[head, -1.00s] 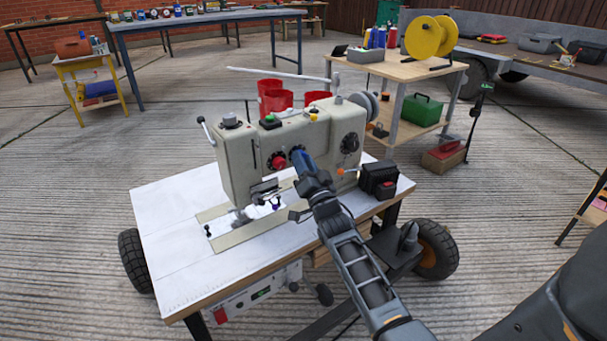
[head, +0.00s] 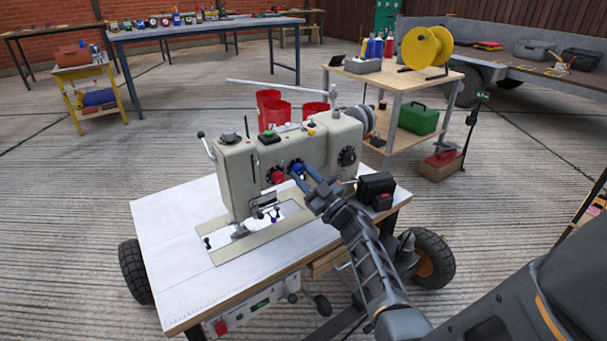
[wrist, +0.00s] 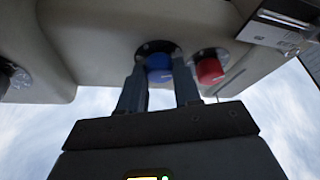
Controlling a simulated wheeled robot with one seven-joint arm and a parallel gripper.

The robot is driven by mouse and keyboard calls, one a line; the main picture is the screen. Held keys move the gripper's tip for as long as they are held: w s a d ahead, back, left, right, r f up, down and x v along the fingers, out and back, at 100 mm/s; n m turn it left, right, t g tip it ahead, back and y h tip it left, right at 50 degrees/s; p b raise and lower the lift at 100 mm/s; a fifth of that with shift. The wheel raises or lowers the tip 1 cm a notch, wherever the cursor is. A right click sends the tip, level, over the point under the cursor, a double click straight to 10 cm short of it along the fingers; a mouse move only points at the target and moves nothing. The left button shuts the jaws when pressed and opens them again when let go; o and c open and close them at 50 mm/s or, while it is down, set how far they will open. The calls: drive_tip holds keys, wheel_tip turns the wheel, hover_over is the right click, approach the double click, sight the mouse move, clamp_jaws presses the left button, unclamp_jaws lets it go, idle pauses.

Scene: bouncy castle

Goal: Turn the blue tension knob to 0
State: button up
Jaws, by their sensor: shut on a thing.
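The blue tension knob (head: 297,167) is on the front of the cream sewing machine (head: 238,182), right of a red knob (head: 277,177). In the wrist view the blue knob (wrist: 159,62) sits between my two fingers, with a faint pale mark on its face; the dial's numbers cannot be read. My gripper (head: 303,180) reaches it from the front right and is shut on it, one finger on each side. The red knob (wrist: 210,71) is just outside the right finger in the wrist view.
The machine stands on a white-topped wheeled table (head: 170,235). A black box with a red button (head: 376,190) is close to the right of my arm. A small wooden table with a yellow spool (head: 427,47) and a green case (head: 418,116) stands behind.

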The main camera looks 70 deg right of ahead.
drive_tip(key=shift+n+y+p, duration=0.3)
drive_tip(key=shift+n+y, duration=0.5)
drive_tip(key=shift+n, duration=0.8)
drive_tip(key=shift+n+y+p, duration=0.25)
drive_tip(key=shift+n+y, duration=0.55)
drive_tip(key=shift+n, duration=0.8)
drive_tip(key=o, duration=1.1)
drive_tip(key=shift+d, duration=0.1)
drive_tip(key=shift+c, duration=0.2)
drive_tip(key=shift+s, duration=0.1)
drive_tip(key=p+v, duration=0.1)
drive_tip(key=v, duration=0.6)
drive_tip(key=shift+s, duration=0.35)
